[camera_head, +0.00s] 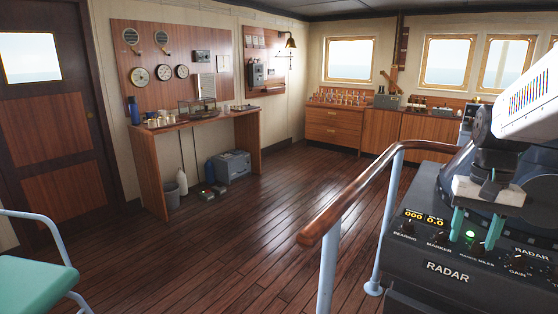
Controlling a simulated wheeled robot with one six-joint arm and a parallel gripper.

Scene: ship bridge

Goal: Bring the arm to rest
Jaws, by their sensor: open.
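My gripper (473,243) is at the right of the head view, with a pale block-shaped body and two teal fingers pointing down. The fingers stand apart, with nothing visible between them. It hangs in front of or above the sloped panel of the black radar console (447,272). I cannot tell whether the fingertips touch the panel. My arm (528,108) comes in from the right edge, and much of it is outside the picture.
A wooden handrail (345,205) on pale posts curves left of the console. A teal-seated chair (30,285) is at lower left. A wooden desk (190,122) with small items stands by the left wall, and cabinets (333,126) stand at the back. The middle floor is clear.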

